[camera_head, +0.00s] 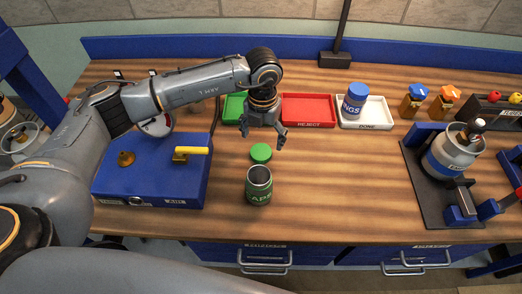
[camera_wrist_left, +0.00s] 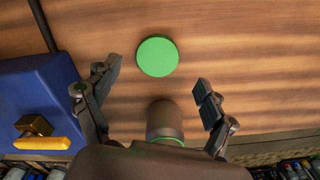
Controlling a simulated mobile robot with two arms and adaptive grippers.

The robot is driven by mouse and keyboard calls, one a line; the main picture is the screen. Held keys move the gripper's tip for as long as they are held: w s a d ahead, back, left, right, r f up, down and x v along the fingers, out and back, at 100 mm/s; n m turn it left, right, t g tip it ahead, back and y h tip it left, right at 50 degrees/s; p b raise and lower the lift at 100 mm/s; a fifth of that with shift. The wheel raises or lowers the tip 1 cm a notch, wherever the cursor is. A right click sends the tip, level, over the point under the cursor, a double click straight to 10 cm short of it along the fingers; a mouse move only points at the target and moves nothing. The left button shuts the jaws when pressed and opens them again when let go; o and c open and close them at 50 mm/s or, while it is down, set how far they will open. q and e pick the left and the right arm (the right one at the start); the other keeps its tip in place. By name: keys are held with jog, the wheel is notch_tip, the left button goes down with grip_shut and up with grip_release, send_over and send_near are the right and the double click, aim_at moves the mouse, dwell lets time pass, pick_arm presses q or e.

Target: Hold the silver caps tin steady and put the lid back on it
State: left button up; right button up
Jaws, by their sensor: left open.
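The silver caps tin (camera_head: 258,193) stands upright and open on the wooden table, with a green label band and a dark open top. Its green round lid (camera_head: 260,152) lies flat on the table just behind it. My left gripper (camera_head: 263,134) is open and empty, pointing down above the table, behind the lid in the head view. In the left wrist view the lid (camera_wrist_left: 157,56) shows between and beyond the fingers of my left gripper (camera_wrist_left: 155,78). The tin (camera_wrist_left: 165,119) is nearer the palm there, partly hidden by the gripper body. My right gripper is not in view.
A blue box (camera_head: 150,180) with a yellow handle stands left of the tin. Green, red (camera_head: 308,108) and white (camera_head: 365,123) trays line the back; the white one holds a blue-lidded tin (camera_head: 354,103). A dark fixture (camera_head: 430,185) stands right. The table between is clear.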

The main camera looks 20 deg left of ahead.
aim_at(261, 151)
pick_arm(q)
jog(key=shift+s+f+p, duration=0.1)
jog(key=shift+f+p, duration=0.05)
jog(key=shift+p, duration=0.15)
jog(key=f+p, duration=0.1)
jog(key=f, duration=0.1)
jog(key=f+p, duration=0.1)
jog(key=f, duration=0.1)
jog(key=shift+a+f, duration=0.2)
jog(key=shift+f, duration=0.2)
jog(key=c, duration=0.9)
